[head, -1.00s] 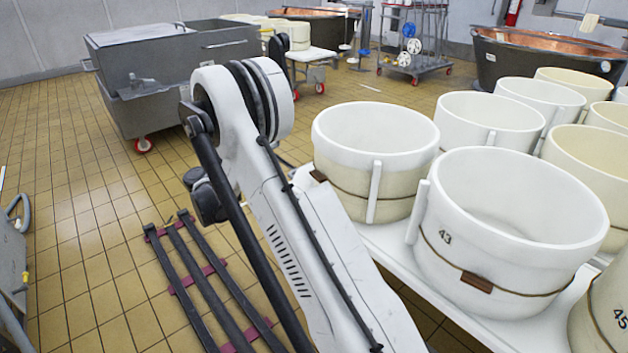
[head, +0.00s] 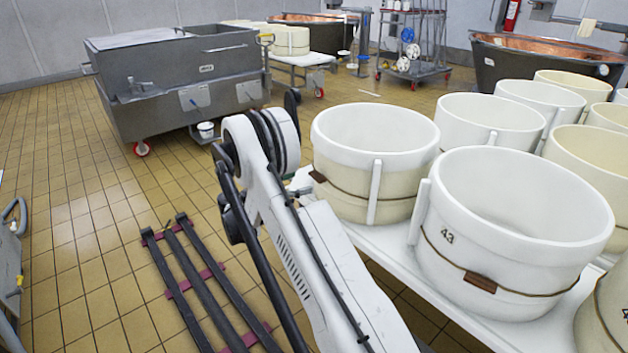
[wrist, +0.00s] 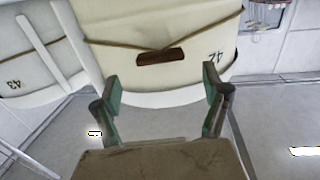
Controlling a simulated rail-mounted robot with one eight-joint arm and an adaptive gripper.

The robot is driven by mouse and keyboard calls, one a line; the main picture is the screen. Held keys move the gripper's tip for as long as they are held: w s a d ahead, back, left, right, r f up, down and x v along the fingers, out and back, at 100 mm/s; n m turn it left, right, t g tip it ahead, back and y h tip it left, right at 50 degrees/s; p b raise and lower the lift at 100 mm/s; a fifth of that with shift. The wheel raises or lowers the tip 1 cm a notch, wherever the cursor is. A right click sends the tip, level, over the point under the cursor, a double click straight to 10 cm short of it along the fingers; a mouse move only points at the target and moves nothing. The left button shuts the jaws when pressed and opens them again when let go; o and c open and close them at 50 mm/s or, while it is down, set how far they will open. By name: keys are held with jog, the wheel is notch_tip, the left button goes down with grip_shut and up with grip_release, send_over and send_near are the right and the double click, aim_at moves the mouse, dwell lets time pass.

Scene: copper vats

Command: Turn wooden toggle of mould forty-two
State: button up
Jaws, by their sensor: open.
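Mould forty-two (wrist: 115,25) is cream-coloured and fills the upper middle of the wrist view. Its number shows at the right. A cord runs round it, pulled into a V at the wooden toggle (wrist: 160,57), a small brown bar lying nearly level, slightly tilted. My gripper (wrist: 162,88) is open, its two green-padded fingers apart below the toggle in the picture, with nothing between them.
Mould forty-three (head: 450,255) stands close by on the white table (head: 395,245), with its own toggle and cord. More moulds stand behind. A grey steel tank (head: 170,75) is at the back left. Dark rails (head: 200,280) lie on the tiled floor; floor around them is clear.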

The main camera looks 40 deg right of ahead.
aim_at(314, 176)
jog(key=shift+s+d+b, duration=0.25)
jog(key=shift+d+b, duration=0.05)
jog(key=shift+d, duration=1.25)
jog(key=shift+s+d+b, duration=0.2)
jog(key=shift+d+b, duration=0.05)
jog(key=shift+d, duration=1.3)
jog(key=c, duration=1.2)
